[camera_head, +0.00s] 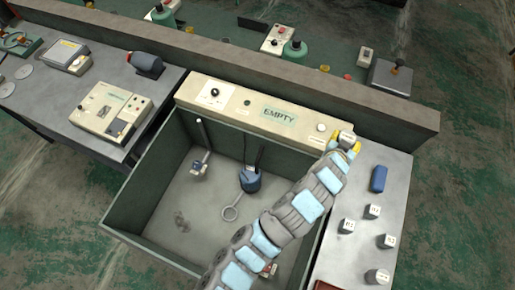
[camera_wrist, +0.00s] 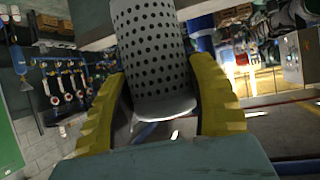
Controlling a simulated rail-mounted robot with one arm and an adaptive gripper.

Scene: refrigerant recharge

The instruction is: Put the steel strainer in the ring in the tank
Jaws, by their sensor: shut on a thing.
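The steel strainer, a pale cylinder full of small dark holes, stands between the yellow fingers of my gripper (camera_wrist: 165,105) in the wrist view, with its perforated wall (camera_wrist: 150,50) pointing away from the palm. My gripper is shut on it. In the head view my gripper (camera_head: 343,143) is at the back right corner of the tank (camera_head: 155,195), by the right end of the panel marked EMPTY. Only a small grey part of the strainer (camera_head: 347,136) shows there. The ring (camera_head: 230,213) is low inside the tank, near the middle, left of my arm.
A dark blue device (camera_head: 250,181) and a smaller fitting (camera_head: 198,168) are in the tank. The right bench (camera_head: 345,258) holds a blue block (camera_head: 379,179) and several small pale labelled pieces. A long grey wall (camera_head: 290,78) runs behind the panel (camera_head: 250,112). My arm crosses the tank's right side.

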